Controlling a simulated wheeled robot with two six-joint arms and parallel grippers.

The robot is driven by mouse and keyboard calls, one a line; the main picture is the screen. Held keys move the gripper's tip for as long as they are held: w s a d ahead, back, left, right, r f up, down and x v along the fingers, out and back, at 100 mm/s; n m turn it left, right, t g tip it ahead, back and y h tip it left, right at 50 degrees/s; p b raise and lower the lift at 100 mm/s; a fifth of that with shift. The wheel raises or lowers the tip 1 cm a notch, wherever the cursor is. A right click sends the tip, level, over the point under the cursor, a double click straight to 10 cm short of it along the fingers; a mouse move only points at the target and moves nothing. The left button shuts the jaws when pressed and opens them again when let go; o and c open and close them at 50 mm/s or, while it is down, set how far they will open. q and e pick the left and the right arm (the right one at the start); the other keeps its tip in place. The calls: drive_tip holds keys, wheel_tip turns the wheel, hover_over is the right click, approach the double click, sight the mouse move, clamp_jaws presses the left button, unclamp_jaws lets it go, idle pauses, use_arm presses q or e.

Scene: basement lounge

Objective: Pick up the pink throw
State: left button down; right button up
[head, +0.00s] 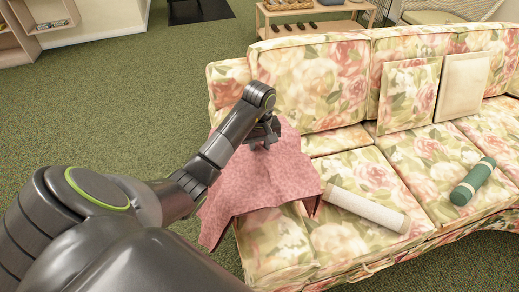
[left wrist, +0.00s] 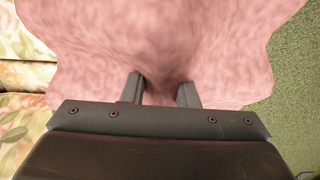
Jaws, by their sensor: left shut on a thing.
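The pink throw (head: 262,180) is draped over the near left end of the floral sofa, with part of it hanging past the sofa's side. My left gripper (head: 264,143) is at the upper part of the throw in the head view. In the left wrist view the throw (left wrist: 170,35) fills most of the picture. There the two fingers of my left gripper (left wrist: 161,92) are shut on a bunched fold of it. The fingertips are partly sunk in the cloth. My right gripper is in neither view.
The floral sofa (head: 310,82) carries a cream roll (head: 366,209), a green roll (head: 473,181), a floral cushion (head: 408,95) and a plain cushion (head: 462,86). A low wooden shelf (head: 312,15) with shoes stands behind. Green carpet (head: 130,95) is clear at left.

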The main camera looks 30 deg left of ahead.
use_arm(q)
drive_tip(key=shift+r+p, duration=3.5)
drive_tip(key=shift+r, duration=0.45)
